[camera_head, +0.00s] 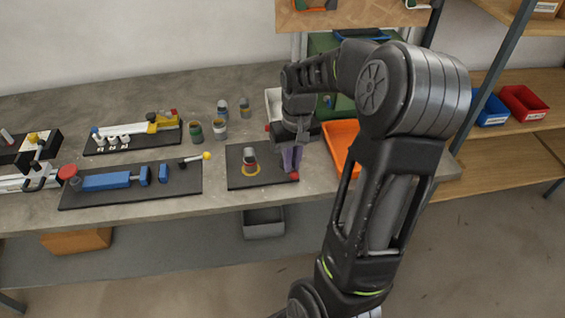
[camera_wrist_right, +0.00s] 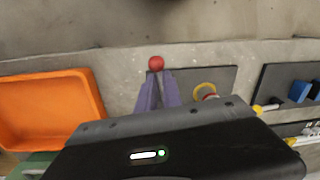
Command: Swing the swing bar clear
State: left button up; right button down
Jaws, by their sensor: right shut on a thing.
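The swing bar shows mainly as its red end knob (camera_head: 293,175) at the right front corner of a dark plate (camera_head: 235,181). My right gripper (camera_head: 290,166) reaches down over that corner with its purple fingers shut on the bar near the knob. In the right wrist view the red knob (camera_wrist_right: 156,63) sits just beyond the fingertips (camera_wrist_right: 158,78). The rest of the bar is hidden by the fingers and gripper body. A small cylinder (camera_head: 250,157) stands at a yellow ring on the same plate, left of the fingers. My left gripper is out of view.
An orange tray (camera_head: 341,140) lies right of the plate, close to my right arm. Several small cylinders (camera_head: 219,129) stand behind the plate. A dark board with a blue fixture (camera_head: 107,180) lies to the left. The table's front edge is near.

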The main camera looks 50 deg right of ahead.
jog(key=shift+s+d+n, duration=0.1)
jog(key=shift+d+n, duration=0.25)
jog(key=shift+n, duration=0.05)
jog(key=c, duration=1.5)
grip_release()
jog(key=shift+r, duration=0.1)
notch_tip(320, 180, up, 8)
jog(key=shift+s+d+f+b, duration=0.1)
jog(key=shift+d+f+b, duration=0.05)
jog(key=shift+b, duration=0.15)
jog(key=shift+s, duration=0.1)
